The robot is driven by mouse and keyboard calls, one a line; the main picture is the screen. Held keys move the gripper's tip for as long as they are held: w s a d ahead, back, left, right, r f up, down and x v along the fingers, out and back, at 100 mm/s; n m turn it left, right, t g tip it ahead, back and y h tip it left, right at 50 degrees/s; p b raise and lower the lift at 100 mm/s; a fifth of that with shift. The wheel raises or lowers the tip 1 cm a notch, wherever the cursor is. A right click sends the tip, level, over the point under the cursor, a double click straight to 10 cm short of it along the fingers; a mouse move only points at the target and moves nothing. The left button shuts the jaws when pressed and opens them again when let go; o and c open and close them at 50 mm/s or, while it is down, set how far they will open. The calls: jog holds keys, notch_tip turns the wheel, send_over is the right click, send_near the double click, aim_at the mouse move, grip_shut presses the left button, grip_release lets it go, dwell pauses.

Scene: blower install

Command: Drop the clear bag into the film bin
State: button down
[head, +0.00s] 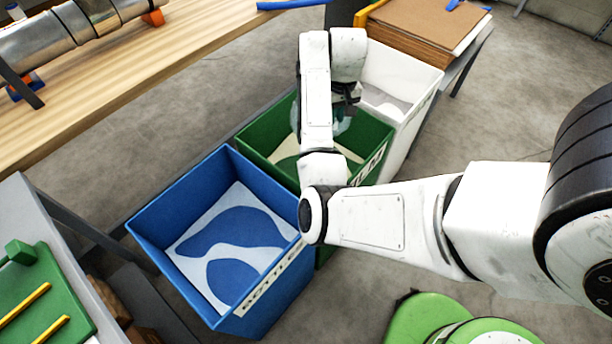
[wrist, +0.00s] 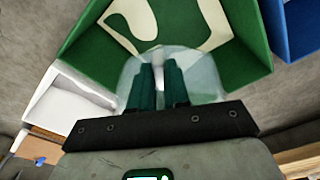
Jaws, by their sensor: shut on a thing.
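The clear bag (wrist: 208,75) is a see-through, pale shape around my gripper's fingers in the wrist view. My gripper (wrist: 158,72) is shut on it. In the head view, my gripper (head: 346,98) points down over the green bin (head: 262,128), and a little of the bag (head: 342,124) shows below it. The green bin's front label is partly hidden by my arm; its last letters look like those of "film". A pale sheet with a green shape lies inside. In the wrist view the green bin (wrist: 95,50) lies beyond the bag. How high the bag hangs is hard to tell.
A blue bin (head: 180,195) labelled for bottles stands left of the green one. A white bin (head: 408,72) stands on its right. A wooden bench (head: 150,75) runs behind the bins, and a side table holds brown boards (head: 425,28) at the upper right.

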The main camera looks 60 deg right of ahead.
jog(key=shift+f+b, duration=2.8)
jog(key=shift+b, duration=0.5)
jog(key=c, duration=1)
grip_release()
jog(key=r+p, duration=0.1)
jog(key=r, duration=0.2)
jog(key=r+p, duration=0.2)
jog(key=r, duration=0.2)
jog(key=r+p, duration=0.2)
jog(key=r, duration=0.1)
jog(key=shift+s+a+r, duration=0.35)
jog(key=shift+r, duration=0.05)
